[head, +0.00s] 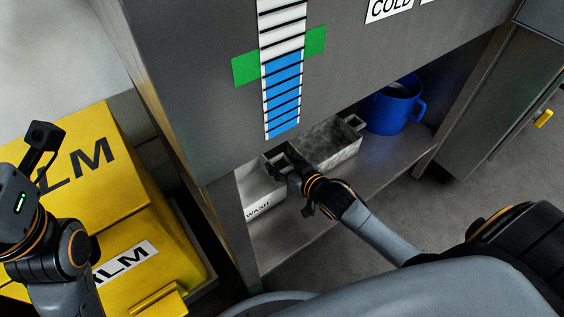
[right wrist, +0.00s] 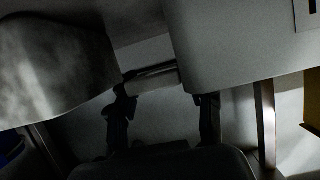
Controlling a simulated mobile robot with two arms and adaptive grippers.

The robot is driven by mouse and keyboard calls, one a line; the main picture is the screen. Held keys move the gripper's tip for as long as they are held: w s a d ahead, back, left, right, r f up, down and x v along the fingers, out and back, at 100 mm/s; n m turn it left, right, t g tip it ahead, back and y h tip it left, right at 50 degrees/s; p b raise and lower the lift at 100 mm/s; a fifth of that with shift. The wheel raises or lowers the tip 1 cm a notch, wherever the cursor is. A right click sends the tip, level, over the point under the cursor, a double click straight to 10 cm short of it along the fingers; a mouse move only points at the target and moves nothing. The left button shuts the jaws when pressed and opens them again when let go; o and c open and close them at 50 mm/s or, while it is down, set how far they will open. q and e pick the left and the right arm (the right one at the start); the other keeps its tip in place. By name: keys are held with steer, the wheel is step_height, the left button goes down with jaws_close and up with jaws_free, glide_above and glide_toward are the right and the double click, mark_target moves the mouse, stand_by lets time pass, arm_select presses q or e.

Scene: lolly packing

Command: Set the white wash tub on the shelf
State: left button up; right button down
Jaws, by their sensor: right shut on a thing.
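The white wash tub (head: 265,192), marked WASH, is at the left end of the low metal shelf (head: 375,165), under the grey cabinet. Whether its base touches the shelf is unclear. My right gripper (head: 284,168) is shut on the tub's handle at its upper edge. In the right wrist view, the handle (right wrist: 155,78) runs between the dark fingers (right wrist: 163,112), with the tub's pale wall (right wrist: 235,45) at upper right. Part of my left arm's end (head: 38,142) shows at the left, over the yellow boxes; its finger opening cannot be made out.
A metal bin (head: 338,150) stands close right of the tub; it also shows in the right wrist view (right wrist: 55,70). A blue mug (head: 392,107) stands farther right. The cabinet front (head: 205,125) overhangs the shelf. Yellow boxes (head: 150,215) fill the left. The shelf's front strip is clear.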

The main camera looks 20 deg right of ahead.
steer(key=shift+f, duration=0.3)
steer(key=shift+c, duration=2.3)
jaws_free()
